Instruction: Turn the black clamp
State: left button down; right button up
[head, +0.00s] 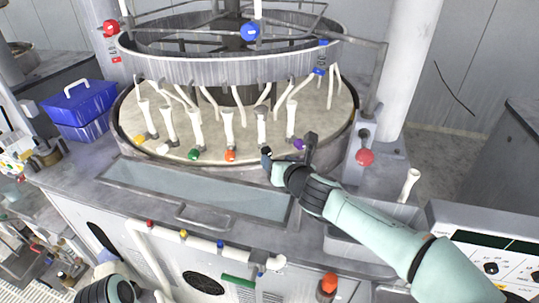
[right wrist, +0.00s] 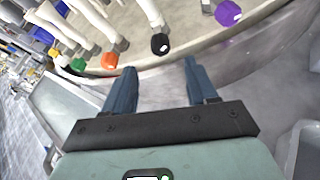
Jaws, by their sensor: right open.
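The black clamp (right wrist: 160,43) is a small black knob at the foot of a white hose, near the platen's rim. In the head view the black clamp (head: 266,149) shows just past my right fingertips, partly covered by them. My right gripper (right wrist: 160,66) is open, with its two blue-grey fingers apart and pointing at the clamp. A small gap shows between the fingertips and the clamp. In the head view my right gripper (head: 267,160) reaches in from the right over the platen's front rim. Only part of my left arm shows at the bottom left; its gripper is not visible.
Purple (head: 299,143), orange (head: 231,156), green (head: 194,154) and yellow (head: 139,139) clamps line the round platen (head: 335,115). A grey ring (head: 200,70) hangs above. A red knob (head: 365,156) stands to the right. A blue box (head: 80,105) sits at left.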

aim_at(268, 154)
jog(key=p+x, duration=0.1)
jog(key=x, duration=0.6)
jog(key=shift+w+r, duration=0.1)
jog(key=shift+w, duration=0.05)
jog(key=c, duration=1.1)
